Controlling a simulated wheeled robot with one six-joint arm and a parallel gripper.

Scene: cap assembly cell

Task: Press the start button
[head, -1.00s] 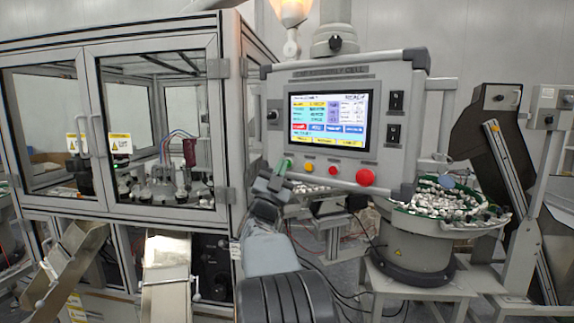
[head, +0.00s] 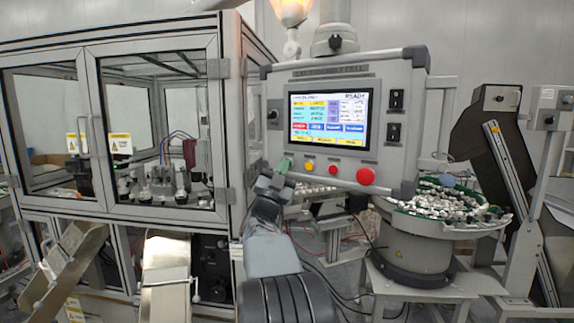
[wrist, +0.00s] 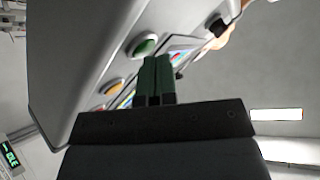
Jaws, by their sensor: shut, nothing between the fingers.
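The green start button (wrist: 143,45) shows on the grey control panel in the wrist view, up and left of my fingertips. My gripper (wrist: 157,60) is shut and empty, its green fingers pointing toward the panel face. In the head view my gripper (head: 283,165) is at the panel's lower left, left of the yellow button. I cannot tell whether the fingertips touch the button.
A yellow button (head: 308,167), a small red button (head: 333,169) and a large red knob (head: 365,176) sit along the panel's lower edge. The lit screen (head: 328,118) is above. A glazed cabinet (head: 231,120) stands left, a bowl feeder (head: 412,250) right.

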